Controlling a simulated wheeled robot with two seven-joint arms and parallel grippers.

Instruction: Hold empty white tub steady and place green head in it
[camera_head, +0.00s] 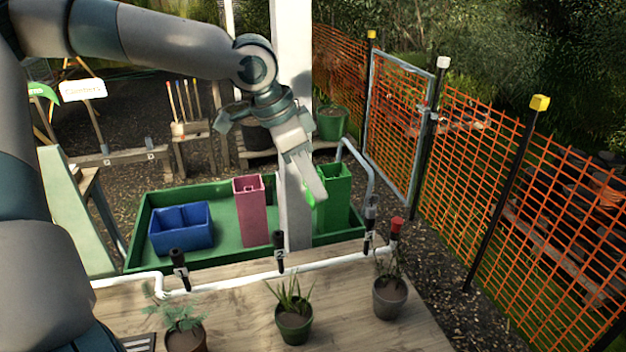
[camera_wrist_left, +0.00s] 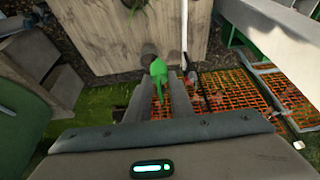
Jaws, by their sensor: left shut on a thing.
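My left gripper (camera_head: 314,196) reaches in over the green tray (camera_head: 139,235), beside the tall green container (camera_head: 336,200). It is shut on the green head (camera_wrist_left: 158,70), which shows between the fingertips in the left wrist view. In the head view only a bright green bit of this head (camera_head: 309,198) shows beside the fingers. I cannot make out an empty white tub in either view. My right gripper is not in view.
A blue divided bin (camera_head: 181,238) and a tall pink container (camera_head: 250,210) stand in the tray. Nearer are a white pipe (camera_head: 225,278) with black heads, a red head (camera_head: 397,226) and potted plants on the wooden table (camera_head: 345,328). An orange mesh fence (camera_head: 560,190) runs right.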

